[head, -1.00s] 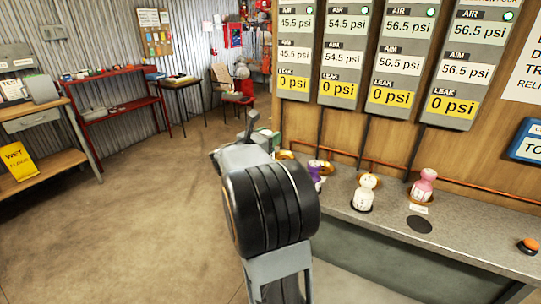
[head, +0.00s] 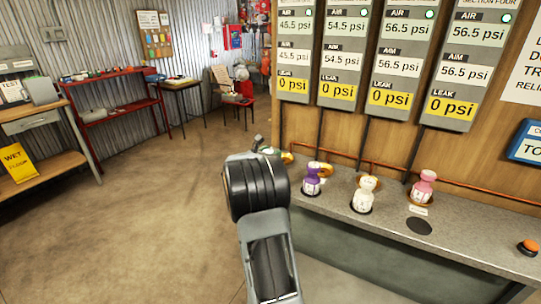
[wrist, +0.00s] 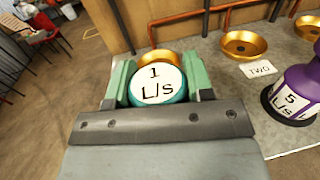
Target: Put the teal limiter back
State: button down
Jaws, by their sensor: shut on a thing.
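The teal limiter (wrist: 158,98), with a round white top label reading "1 L/s", is between the green fingers of my gripper (wrist: 158,72) in the wrist view. My gripper is shut on it. A gold cup (wrist: 165,56) shows just beyond the limiter, partly covered by it; I cannot tell whether the limiter touches it. In the head view the same gold cup (head: 288,157) shows at the left end of the bench. There my own wrist hides the limiter and most of the gripper.
A second gold cup (wrist: 241,43) has a "TWO" card (wrist: 258,69). A purple limiter (head: 311,181), a white limiter (head: 364,197) and a pink limiter (head: 424,188) stand along the grey bench, right of my gripper. Copper pipe (head: 390,172) runs along the wall behind. A dark disc (head: 419,226) lies near the front.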

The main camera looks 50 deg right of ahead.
jog(key=shift+f+b, duration=0.15)
jog(key=shift+b, duration=0.15)
jog(key=c, duration=0.5)
grip_release()
